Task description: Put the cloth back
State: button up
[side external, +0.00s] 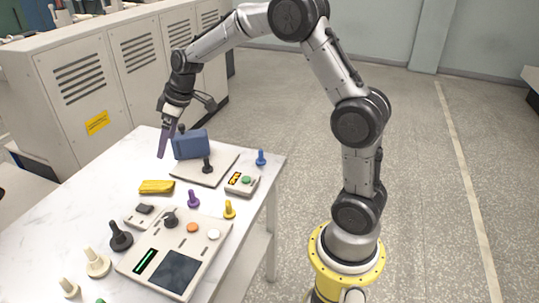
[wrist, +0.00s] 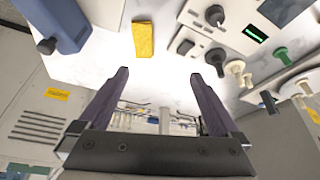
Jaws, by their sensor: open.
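The yellow cloth (side external: 157,187) lies folded flat on the white table, left of the middle. It also shows in the wrist view (wrist: 142,39), above and slightly left of the gap between my fingertips. My gripper (side external: 170,145) hangs over the far end of the table, beside the blue box and apart from the cloth. In the wrist view my gripper (wrist: 160,76) is open, with its two dark fingers wide apart and nothing between them.
A blue box (side external: 190,144) stands by a beige plate (side external: 218,172) with a black knob. A large control panel (side external: 195,247) lies nearer the camera. Several pegs, including purple (side external: 193,199) and yellow (side external: 229,210) ones, stand around it. The table left of the cloth is clear.

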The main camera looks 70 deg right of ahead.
jog(key=s+a+r+m, duration=0.1)
jog(key=s+a+r, duration=0.3)
jog(key=s, duration=0.5)
jog(key=s+a+r+m, duration=0.1)
jog(key=s+a+r, duration=0.1)
jog(key=s+r, duration=0.5)
jog(key=s+f+m+t+h, duration=0.1)
jog(key=s+f, duration=0.3)
jog(key=s, duration=1.2)
jog(key=shift+s+a+m, duration=0.15)
jog(key=shift+s+m, duration=0.2)
jog(key=shift+m, duration=0.05)
